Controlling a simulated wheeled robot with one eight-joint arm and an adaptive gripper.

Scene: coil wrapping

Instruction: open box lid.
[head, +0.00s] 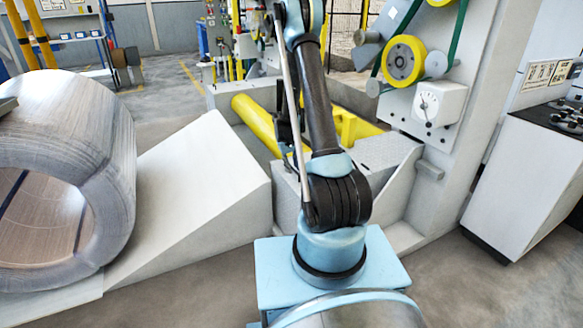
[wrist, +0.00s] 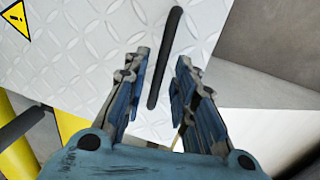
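The box lid (wrist: 90,60) is a light diamond-plate sheet filling much of the wrist view. A black bar handle (wrist: 176,25) lies on it, slightly tilted in the picture. My gripper (wrist: 162,68) is open, one finger on each side of the handle in the picture, with gaps on both sides. How far the fingertips are above the lid, I cannot tell. In the head view, part of the grey diamond-plate lid (head: 388,152) shows to the right of my arm, lying flat. My arm hides the handle and most of my gripper there.
Yellow rollers (head: 255,122) lie behind and left of my arm. A grey ramp (head: 195,190) and a large wrapped coil (head: 70,130) stand at the left. The wrapping machine's upright panel (head: 465,60) and a control desk (head: 530,170) stand at the right. Bare floor shows at lower right.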

